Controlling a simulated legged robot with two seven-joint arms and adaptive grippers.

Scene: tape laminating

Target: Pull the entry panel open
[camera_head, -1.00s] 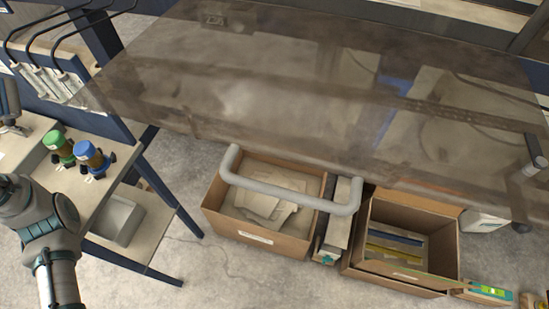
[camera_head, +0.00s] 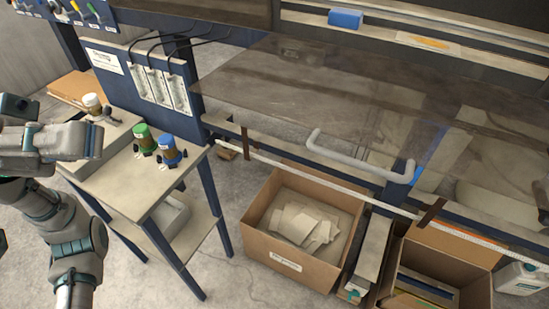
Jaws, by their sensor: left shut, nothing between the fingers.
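The entry panel (camera_head: 300,98) is a brown-tinted, see-through sheet across the upper middle and right. A thick white bar handle (camera_head: 345,165) with bent ends is on its lower part, partly above the open cardboard box. My left gripper (camera_head: 92,142) is at the left edge, shut and empty, in front of the small side table. It is well left of the handle and apart from it. My right gripper is not in view.
The side table (camera_head: 140,195) holds a green-capped bottle (camera_head: 145,140) and a blue-capped bottle (camera_head: 170,150). An open cardboard box (camera_head: 275,262) and a second box (camera_head: 432,240) stand on the floor. Bare floor (camera_head: 225,270) lies between table and boxes.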

